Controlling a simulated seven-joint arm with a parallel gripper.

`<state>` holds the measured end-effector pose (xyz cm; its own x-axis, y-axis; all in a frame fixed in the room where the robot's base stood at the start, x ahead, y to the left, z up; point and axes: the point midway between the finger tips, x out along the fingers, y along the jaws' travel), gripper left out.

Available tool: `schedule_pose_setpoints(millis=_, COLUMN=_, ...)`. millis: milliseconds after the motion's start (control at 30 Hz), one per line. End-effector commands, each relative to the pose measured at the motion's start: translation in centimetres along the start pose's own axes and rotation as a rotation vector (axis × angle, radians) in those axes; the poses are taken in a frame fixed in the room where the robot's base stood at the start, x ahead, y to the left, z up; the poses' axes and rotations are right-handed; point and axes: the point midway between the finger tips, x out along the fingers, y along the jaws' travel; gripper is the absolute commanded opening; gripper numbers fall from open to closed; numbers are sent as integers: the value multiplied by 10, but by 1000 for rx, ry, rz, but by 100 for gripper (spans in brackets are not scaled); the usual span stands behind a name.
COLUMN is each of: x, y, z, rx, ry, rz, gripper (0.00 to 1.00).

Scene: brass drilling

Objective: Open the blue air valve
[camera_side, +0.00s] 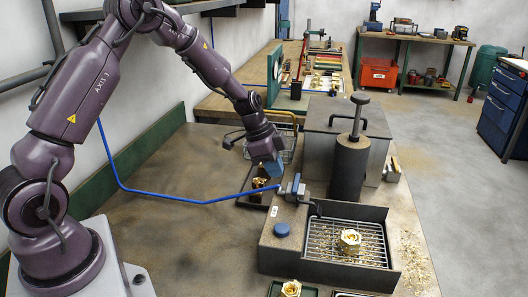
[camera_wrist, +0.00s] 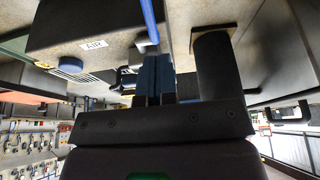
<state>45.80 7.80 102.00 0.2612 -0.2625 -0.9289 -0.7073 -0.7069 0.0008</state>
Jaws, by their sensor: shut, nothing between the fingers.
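A blue hose runs to a small grey-blue valve fitting (camera_side: 295,187) on the bench fixture in the side view. In the wrist view its hose end (camera_wrist: 149,20) reaches a fitting just beyond my fingertips. A white "AIR" label (camera_wrist: 95,45) lies beside it, with a round blue knob (camera_wrist: 70,63) past the label. That knob (camera_side: 282,229) sits on the fixture's near left corner in the side view. My gripper (camera_side: 270,170) is shut and empty, just left of and above the fitting. I cannot tell whether it touches the fitting, and my fingers (camera_wrist: 155,75) partly hide it.
A dark upright cylinder (camera_side: 349,165) with a knobbed top stands right of the fitting. In front, an open tray with a grate (camera_side: 330,244) holds a brass part (camera_side: 350,241). A grey box (camera_side: 345,120) stands behind. The bench at left (camera_side: 185,235) is mostly clear.

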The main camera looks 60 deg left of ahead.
Motion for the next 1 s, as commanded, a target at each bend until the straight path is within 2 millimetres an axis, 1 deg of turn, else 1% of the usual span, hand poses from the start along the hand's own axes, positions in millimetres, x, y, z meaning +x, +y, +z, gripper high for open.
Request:
schedule_pose_setpoints(millis=33, x=3, y=0, z=-10, rx=5, ry=1, rz=-1, gripper=0)
schedule_pose_setpoints(millis=100, x=6, y=0, z=-17, rx=4, ry=1, rz=-1, gripper=0)
schedule_pose_setpoints(millis=267, x=9, y=0, z=-26, rx=1, ry=1, rz=-1, gripper=0)
schedule_pose_setpoints(millis=667, x=9, y=0, z=-27, rx=1, ry=1, rz=0, gripper=0)
schedule_pose_setpoints(millis=1000, x=10, y=-2, z=-28, rx=54, ry=1, rz=20, gripper=0)
